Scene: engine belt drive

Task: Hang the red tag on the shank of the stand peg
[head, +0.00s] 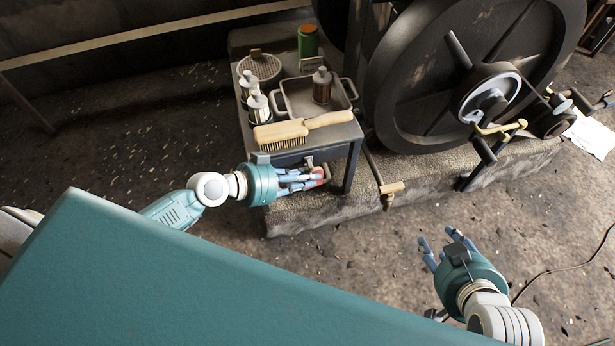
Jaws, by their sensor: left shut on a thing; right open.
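My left gripper (304,179) is at the front of the small metal stand (345,133), just below its top edge. It is shut on the red tag (320,172), which shows only as a small red patch at the fingertips; the fingers hide the rest. A small peg-like part (309,161) shows on the stand's front just above the fingers. I cannot tell whether this is the stand peg, or whether the tag touches it. My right gripper (439,242) is open and empty above the floor at lower right.
A brush (303,128), a metal tray (296,103), several bottles and a green can (308,41) crowd the stand top. A large dark flywheel (390,85) stands to the right. A lever with a wooden handle (391,187) juts out right of the stand.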

